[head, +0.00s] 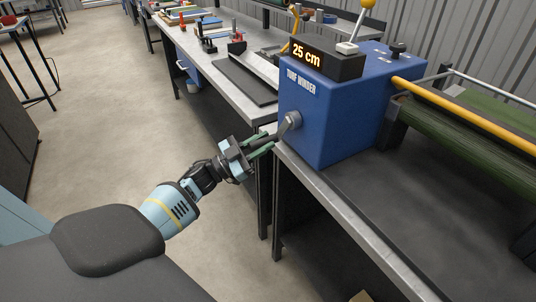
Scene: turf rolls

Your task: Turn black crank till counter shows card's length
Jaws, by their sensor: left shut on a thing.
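The blue turf winder (325,120) stands on the bench, with a counter (307,52) on top reading "25 cm" in orange digits. The crank (290,122) sticks out of its left side, and its grey arm slants down to the left. My left gripper (267,143), with green fingers, is shut on the crank's handle beside the bench's front edge. The fingers hide most of the handle, so I cannot make out its colour. I cannot make out a length card. My right gripper is not in view.
A lever with a yellow knob (368,4) rises from the winder's top. Another bench (215,62) with tools stands behind. The floor at left is clear.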

